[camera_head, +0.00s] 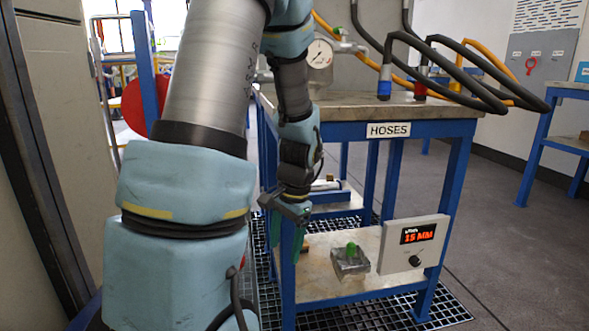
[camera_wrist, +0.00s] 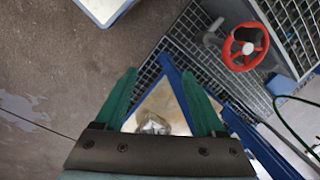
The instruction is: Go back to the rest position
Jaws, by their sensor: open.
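My gripper (camera_head: 287,228) hangs low in the head view, in front of the left side of the blue table marked HOSES (camera_head: 388,130). It points down. In the wrist view my gripper (camera_wrist: 160,105) shows two green fingers spread wide apart, with nothing held between them. My arm fills the left and middle of the head view and hides part of the table's left side.
The table's lower shelf (camera_head: 330,284) carries a metal block with a green top (camera_head: 350,260) and a display box reading 15 MM (camera_head: 414,243). Hoses (camera_head: 450,70) lie on top. The wrist view shows a red handwheel (camera_wrist: 246,47). Floor at right (camera_head: 500,240) is clear.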

